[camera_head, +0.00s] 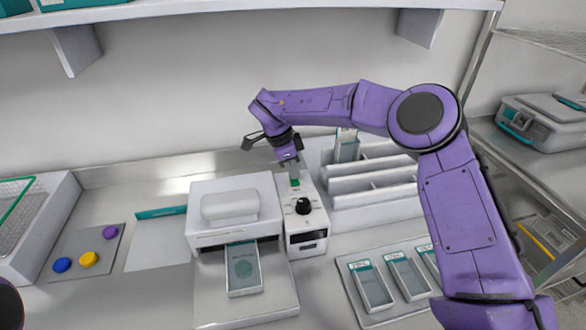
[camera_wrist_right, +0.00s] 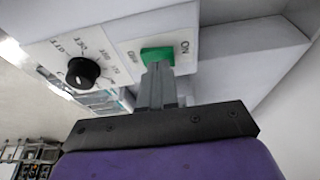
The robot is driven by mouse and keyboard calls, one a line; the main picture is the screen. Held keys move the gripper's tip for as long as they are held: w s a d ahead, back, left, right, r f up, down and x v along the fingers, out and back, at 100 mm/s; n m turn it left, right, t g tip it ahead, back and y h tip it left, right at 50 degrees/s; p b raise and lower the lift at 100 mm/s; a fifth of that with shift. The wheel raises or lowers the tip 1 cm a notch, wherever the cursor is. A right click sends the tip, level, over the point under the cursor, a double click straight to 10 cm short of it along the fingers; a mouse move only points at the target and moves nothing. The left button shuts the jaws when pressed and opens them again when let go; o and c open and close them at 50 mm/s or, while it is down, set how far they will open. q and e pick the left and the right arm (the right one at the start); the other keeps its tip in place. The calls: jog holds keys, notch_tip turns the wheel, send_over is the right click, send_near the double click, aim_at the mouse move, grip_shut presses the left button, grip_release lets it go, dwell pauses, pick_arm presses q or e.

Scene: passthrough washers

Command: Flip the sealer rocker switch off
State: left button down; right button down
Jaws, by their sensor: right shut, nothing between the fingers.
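The sealer (camera_head: 235,205) is a white machine on the counter with a control box (camera_head: 306,222) on its right side. The green rocker switch (camera_head: 295,182) sits on top of that box, behind a black knob (camera_head: 303,206). In the right wrist view the rocker (camera_wrist_right: 157,55) lies beside an ON label, and the knob (camera_wrist_right: 83,72) is to its left. My right gripper (camera_head: 291,172) is shut and empty, pointing down with its fingertips (camera_wrist_right: 158,68) at the rocker's edge. They partly cover the rocker; I cannot tell whether they touch it. My left gripper is out of view.
A pouch (camera_head: 244,270) lies in the sealer's front slot. A white divided rack (camera_head: 375,182) stands right of the control box. A tray (camera_head: 345,285) with several pouches is at front right. Coloured buttons (camera_head: 88,260) sit on a plate at left. A shelf (camera_head: 250,8) hangs above.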

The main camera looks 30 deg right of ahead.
notch_tip(320, 180, up, 4)
jog(key=p, duration=0.4)
jog(key=shift+s+a+r, duration=0.1)
jog(key=shift+s, duration=0.05)
jog(key=shift+s+a+r, duration=0.2)
jog(key=shift+r, duration=0.05)
jog(key=s+a+r+b, duration=0.2)
jog(key=a+r, duration=0.1)
jog(key=r, duration=0.5)
jog(key=shift+s+r+b, duration=0.15)
jog(key=shift+r+b, duration=0.05)
jog(key=shift+b, duration=0.1)
jog(key=shift+a, duration=0.1)
